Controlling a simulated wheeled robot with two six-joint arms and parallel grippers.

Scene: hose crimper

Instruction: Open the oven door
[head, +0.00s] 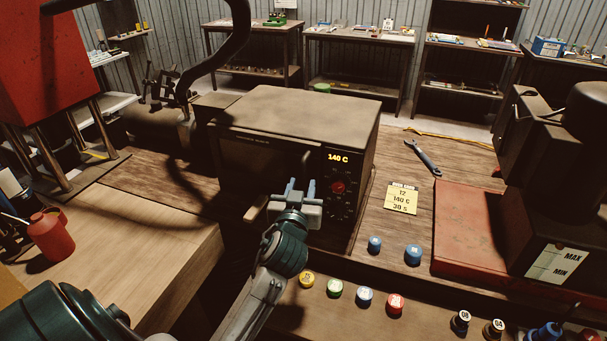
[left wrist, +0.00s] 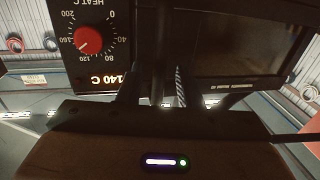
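The oven (head: 310,110) is a dark, dusty box on the bench with a lit 140 C display and a red knob (head: 338,187). Its door (head: 250,160), with a dark window, looks closed; it also shows in the left wrist view (left wrist: 235,50). A dark upright handle (head: 306,163) stands at the door's right edge. My left gripper (head: 300,187) is in front of the handle with its fingers apart. In the left wrist view the handle (left wrist: 160,45) appears between the fingers; contact cannot be told. My right gripper is not in view.
Several coloured round buttons (head: 335,288) line the bench front below the oven. A note card (head: 402,198) and a wrench (head: 423,158) lie to the right, beside a red-based machine (head: 470,230). A red container (head: 52,236) stands on the left table.

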